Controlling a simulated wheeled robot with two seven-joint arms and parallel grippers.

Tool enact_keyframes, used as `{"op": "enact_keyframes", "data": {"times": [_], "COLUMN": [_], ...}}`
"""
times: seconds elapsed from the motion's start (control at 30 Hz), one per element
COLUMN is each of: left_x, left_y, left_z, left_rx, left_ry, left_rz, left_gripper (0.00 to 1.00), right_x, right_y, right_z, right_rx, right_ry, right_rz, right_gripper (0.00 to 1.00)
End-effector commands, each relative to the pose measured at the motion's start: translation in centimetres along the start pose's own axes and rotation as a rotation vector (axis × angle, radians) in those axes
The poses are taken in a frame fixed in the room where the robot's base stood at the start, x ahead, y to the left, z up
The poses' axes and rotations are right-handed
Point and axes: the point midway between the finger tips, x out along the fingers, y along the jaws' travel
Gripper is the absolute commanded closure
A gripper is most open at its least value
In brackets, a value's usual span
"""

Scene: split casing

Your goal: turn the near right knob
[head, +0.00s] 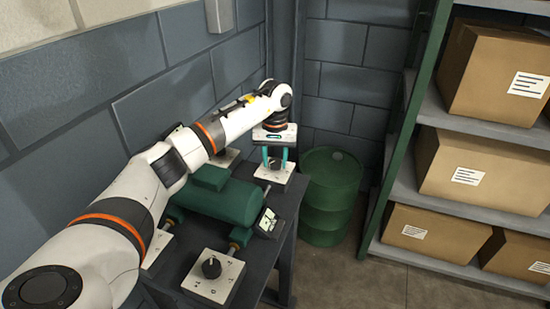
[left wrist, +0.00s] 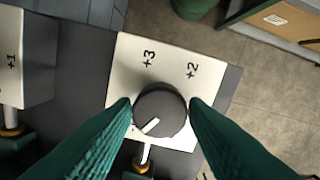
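Several black knobs on white plates stand around a green tank on a dark bench. The near right knob (head: 211,267) is at the front in the head view, with no gripper near it. My left gripper (head: 275,156) points down over the far right knob (head: 275,164). Its teal fingers are spread, one on each side of that knob. In the left wrist view, the fingertips (left wrist: 160,104) flank a dark knob (left wrist: 160,112) whose white mark points to the lower left. The plate (left wrist: 130,66) shows "+3" and "+2". Narrow gaps seem to separate fingers and knob. My right gripper is not in view.
The green tank (head: 222,200) lies between the knob plates, with a small gauge panel (head: 268,221) beside it. A green barrel (head: 330,195) stands right of the bench. A shelf with cardboard boxes (head: 465,170) is at the right. A block wall is behind.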

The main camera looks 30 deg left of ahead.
Motion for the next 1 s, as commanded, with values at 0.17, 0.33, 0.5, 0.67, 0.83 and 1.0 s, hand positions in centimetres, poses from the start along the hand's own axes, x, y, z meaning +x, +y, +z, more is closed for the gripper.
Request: {"op": "enact_keyframes", "data": {"times": [0.17,0.33,0.5,0.67,0.83,1.0], "left_x": [-0.02,-0.04,-0.09,-0.14,-0.15,-0.20], "left_y": [-0.01,0.00,-0.01,0.00,0.03,-0.02], "left_z": [0.00,0.00,0.02,0.07,0.07,0.10], "left_rx": [0.000,-0.008,-0.054,-0.147,-0.291,-0.452], "left_ry": [0.000,0.000,0.000,-0.001,-0.001,-0.001], "left_rz": [0.000,0.000,0.000,0.000,0.001,0.000], "left_gripper": [0.89,0.89,0.89,0.89,0.89,0.89], "right_x": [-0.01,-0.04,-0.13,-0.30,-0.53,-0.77], "right_y": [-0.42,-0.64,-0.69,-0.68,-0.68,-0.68], "right_z": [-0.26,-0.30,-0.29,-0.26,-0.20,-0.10], "right_rx": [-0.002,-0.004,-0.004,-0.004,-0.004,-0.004], "right_ry": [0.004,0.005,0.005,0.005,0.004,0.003], "right_rz": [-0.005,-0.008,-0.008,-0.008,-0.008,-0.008], "right_gripper": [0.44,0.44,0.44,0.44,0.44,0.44]}}
